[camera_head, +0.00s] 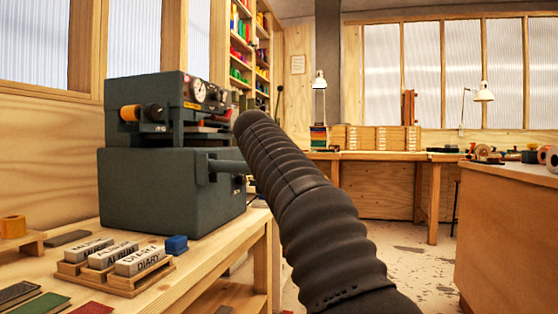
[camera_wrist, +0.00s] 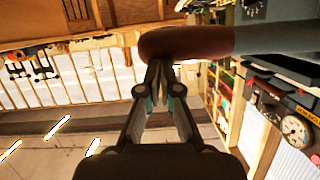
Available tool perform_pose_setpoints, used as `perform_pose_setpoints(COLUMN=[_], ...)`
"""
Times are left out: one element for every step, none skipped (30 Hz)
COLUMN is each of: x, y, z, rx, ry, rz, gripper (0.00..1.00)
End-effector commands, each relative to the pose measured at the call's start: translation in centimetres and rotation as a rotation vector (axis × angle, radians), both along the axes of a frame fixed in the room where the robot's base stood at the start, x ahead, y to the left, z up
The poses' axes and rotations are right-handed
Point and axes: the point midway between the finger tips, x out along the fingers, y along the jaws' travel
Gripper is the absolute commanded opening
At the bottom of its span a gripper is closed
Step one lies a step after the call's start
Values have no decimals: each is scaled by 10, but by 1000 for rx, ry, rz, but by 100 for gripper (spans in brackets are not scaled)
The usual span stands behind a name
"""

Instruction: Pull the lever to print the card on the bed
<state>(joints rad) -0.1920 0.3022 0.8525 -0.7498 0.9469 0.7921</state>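The grey-green press (camera_head: 165,185) stands on the wooden table at left in the head view. Its lever shows there as a grey rod (camera_head: 230,166) on its right side, running behind my dark ribbed arm. In the wrist view the lever has a reddish-brown handle (camera_wrist: 185,43) on a grey shaft (camera_wrist: 270,35). My gripper (camera_wrist: 161,75) looks shut, its fingers meeting at the handle's lower edge near its free end; the handle lies across the tips, and I cannot tell whether they touch. My gripper is hidden in the head view. I cannot make out the card.
A wooden rack (camera_head: 115,277) of DIARY and ALBUM blocks and a blue block (camera_head: 176,244) sit before the press. The press gauge (camera_head: 198,90) also shows in the wrist view (camera_wrist: 296,130). A wooden counter (camera_head: 510,225) is at right, with open floor between.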

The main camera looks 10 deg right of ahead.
Motion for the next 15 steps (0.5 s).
perform_pose_setpoints(x=[4,3,4,3,3,3,2,1,0,-2,-4,-6,-8,-10,-13], y=[-4,-5,-5,-4,-4,-4,-4,-4,-4,-3,-1,0,2,4,6], z=[-7,-7,-6,-6,-5,-3,0,2,8,12,17,25,31,37,45], rx=[-5,-5,-5,-5,-5,-6,-5,-5,-5,-5,-5,-5,-5,-5,-5], ry=[11,11,11,11,11,10,10,9,8,8,6,4,3,2,2], rz=[-8,-8,-8,-8,-8,-9,-9,-10,-11,-10,-9,-9,-8,-7,-6], gripper=[0,0,0,0,0,0,0,0,0,0,0,0,0,0,0])
